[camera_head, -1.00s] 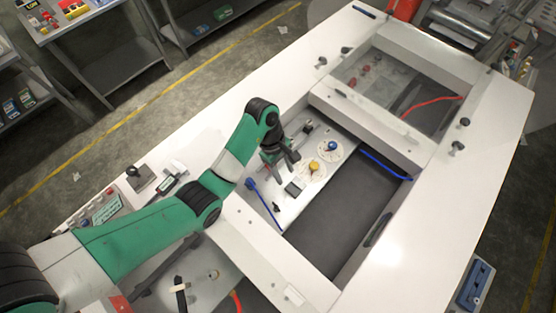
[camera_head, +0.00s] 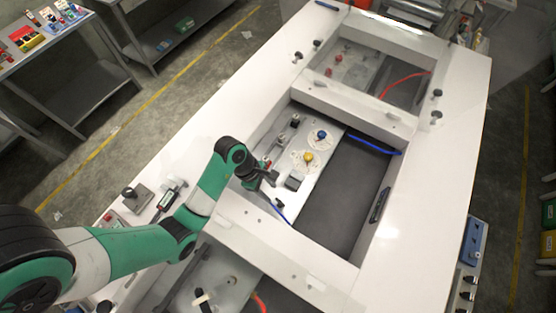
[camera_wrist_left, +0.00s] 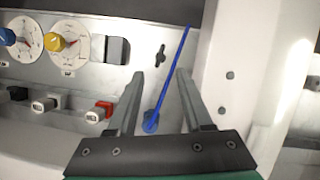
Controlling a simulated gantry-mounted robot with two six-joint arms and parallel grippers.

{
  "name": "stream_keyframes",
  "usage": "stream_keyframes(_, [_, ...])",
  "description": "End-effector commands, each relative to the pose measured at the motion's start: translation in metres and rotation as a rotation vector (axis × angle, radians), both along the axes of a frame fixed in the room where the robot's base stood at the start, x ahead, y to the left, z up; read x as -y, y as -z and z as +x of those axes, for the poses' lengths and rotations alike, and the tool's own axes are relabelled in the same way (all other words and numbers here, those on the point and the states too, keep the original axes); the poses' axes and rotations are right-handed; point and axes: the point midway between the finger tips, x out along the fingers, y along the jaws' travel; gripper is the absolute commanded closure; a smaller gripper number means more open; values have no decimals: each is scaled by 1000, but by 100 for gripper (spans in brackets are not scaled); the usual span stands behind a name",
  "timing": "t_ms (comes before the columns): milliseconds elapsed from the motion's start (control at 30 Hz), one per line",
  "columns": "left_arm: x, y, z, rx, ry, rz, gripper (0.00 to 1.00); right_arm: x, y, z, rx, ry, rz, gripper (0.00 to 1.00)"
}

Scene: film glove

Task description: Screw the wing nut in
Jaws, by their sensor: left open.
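A small dark piece shaped like a wing nut (camera_wrist_left: 161,56) is on the pale panel in the left wrist view, just beyond the fingertips and between their lines. I cannot tell how it is seated. My left gripper (camera_wrist_left: 160,75) is open, with nothing held between its fingers. In the head view the left gripper (camera_head: 268,179) is over the near left part of the recessed panel (camera_head: 294,196), and I cannot make out the wing nut clearly there. A blue rod or cable (camera_wrist_left: 170,78) with a round blue end passes between the fingers in the wrist view.
The panel carries a yellow knob (camera_head: 308,157) and a blue knob (camera_head: 321,135) on white dials. A dark square block (camera_wrist_left: 117,50) and an orange-red switch (camera_wrist_left: 104,108) lie left of the fingers. A white frame wall (camera_wrist_left: 232,70) rises at right.

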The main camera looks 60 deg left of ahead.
Motion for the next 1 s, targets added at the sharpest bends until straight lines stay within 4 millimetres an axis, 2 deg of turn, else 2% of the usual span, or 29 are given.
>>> stream_keyframes(200, [16, 47, 10, -6, 3, -1, 50, 0, 0, 0, 0, 0, 0, 50])
stream_keyframes(300, [21, 60, 15, -3, 1, -1, 50, 0, -2, 0, 0, 0, 0, 50])
stream_keyframes(500, [25, 74, 19, 0, 2, 1, 50, 0, -3, 0, 0, 0, 0, 50])
stream_keyframes(733, [25, 75, 19, 0, 2, 1, 50, 0, -3, 0, 0, 0, 0, 50])
stream_keyframes(1000, [24, 74, 19, 0, 1, 1, 98, 0, -3, 0, 0, 0, 0, 50])
